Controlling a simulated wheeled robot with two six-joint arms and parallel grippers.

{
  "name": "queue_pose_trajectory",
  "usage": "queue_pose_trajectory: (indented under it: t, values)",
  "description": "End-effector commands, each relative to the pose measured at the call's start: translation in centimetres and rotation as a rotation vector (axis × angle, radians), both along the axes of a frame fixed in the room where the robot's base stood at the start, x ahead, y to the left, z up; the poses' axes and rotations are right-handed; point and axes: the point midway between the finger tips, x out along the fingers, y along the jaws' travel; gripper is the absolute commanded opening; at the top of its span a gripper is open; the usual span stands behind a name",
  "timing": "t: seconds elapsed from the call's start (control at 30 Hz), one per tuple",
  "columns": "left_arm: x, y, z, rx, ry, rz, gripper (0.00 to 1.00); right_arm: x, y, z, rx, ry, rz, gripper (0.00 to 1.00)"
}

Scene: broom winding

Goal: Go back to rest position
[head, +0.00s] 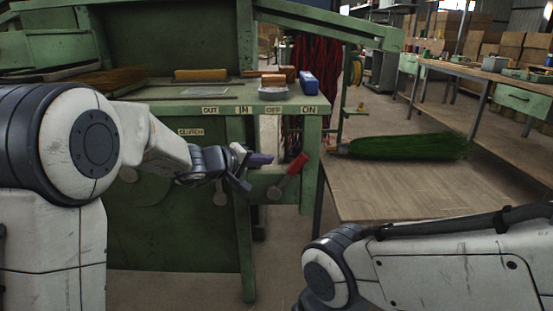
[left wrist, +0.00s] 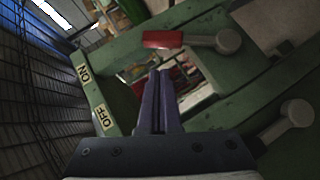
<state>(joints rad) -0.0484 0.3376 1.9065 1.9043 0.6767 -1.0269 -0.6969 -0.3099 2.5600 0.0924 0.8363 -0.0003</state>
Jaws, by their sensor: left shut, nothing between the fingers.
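My left gripper (head: 256,167) is in front of the green machine (head: 190,235), below the edge with the labels. Its fingers are together with nothing between them, as the left wrist view (left wrist: 158,100) also shows. A lever with a red handle (head: 291,169) is just to the right of the fingers in the head view. The same red handle (left wrist: 163,39) appears ahead of the fingertips in the left wrist view, apart from them. A second lever with a grey knob (head: 220,192) is below my left wrist. My right arm comes in at lower right; its gripper is out of the picture.
A green broom (head: 405,147) lies on the wooden table (head: 400,190) to the right. A blue block (head: 308,82), a small dish (head: 273,93) and wooden handles (head: 201,75) are on the machine top. A long workbench (head: 500,77) is at the back right.

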Motion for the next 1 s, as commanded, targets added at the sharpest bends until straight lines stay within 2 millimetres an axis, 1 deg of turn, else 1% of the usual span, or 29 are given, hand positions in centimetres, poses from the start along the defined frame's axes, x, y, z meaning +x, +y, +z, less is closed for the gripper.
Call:
queue_pose_trajectory:
  t: [0.03, 0.17, 0.27, 0.37, 0.47, 0.5, 0.57, 0.6, 0.7, 0.8, 0.9, 1.0]
  values:
    - [-0.5, 0.5, 0.4, 0.000, -0.001, 0.002, 0.00, 0.0, 0.0, 0.1, 0.000, 0.000, 0.000, 0.62]
    - [-1.4, 1.2, 0.6, 0.004, 0.003, -0.001, 0.00, 0.0, 0.0, 0.2, 0.000, 0.000, 0.000, 0.62]
    - [-2.6, 1.4, -0.5, 0.034, 0.035, -0.019, 0.00, 0.0, 0.0, 0.2, 0.000, 0.000, 0.000, 0.62]
    - [-5.1, 1.6, -3.0, 0.112, 0.112, -0.060, 0.00, 0.0, 0.0, 0.2, 0.000, 0.000, 0.000, 0.62]
    - [-8.8, 2.6, -6.7, 0.236, 0.223, -0.109, 0.00, 0.0, 0.0, 0.2, 0.000, 0.000, 0.000, 0.62]
    - [-10.5, 3.2, -8.1, 0.293, 0.267, -0.127, 0.00, 0.0, 0.0, 0.2, 0.000, 0.000, 0.000, 0.62]
    - [-13.0, 4.3, -10.2, 0.380, 0.328, -0.152, 0.00, 0.0, 0.0, 0.2, 0.000, 0.000, 0.000, 0.62]
    - [-14.5, 5.2, -11.4, 0.440, 0.364, -0.166, 0.00, 0.0, 0.0, 0.2, 0.000, 0.000, 0.000, 0.62]
    - [-18.3, 7.7, -13.9, 0.587, 0.437, -0.199, 0.00, 0.0, 0.0, 0.2, 0.000, 0.000, 0.000, 0.62]
    - [-21.2, 10.0, -15.7, 0.717, 0.481, -0.222, 0.00, 0.0, 0.0, 0.2, 0.000, 0.000, 0.000, 0.62]
    - [-23.2, 11.9, -16.7, 0.819, 0.501, -0.242, 0.00, 0.0, 0.0, 0.2, 0.000, 0.000, 0.000, 0.62]
    - [-24.7, 13.3, -17.3, 0.900, 0.509, -0.258, 0.00, 0.0, 0.0, 0.2, 0.000, 0.000, 0.000, 0.62]
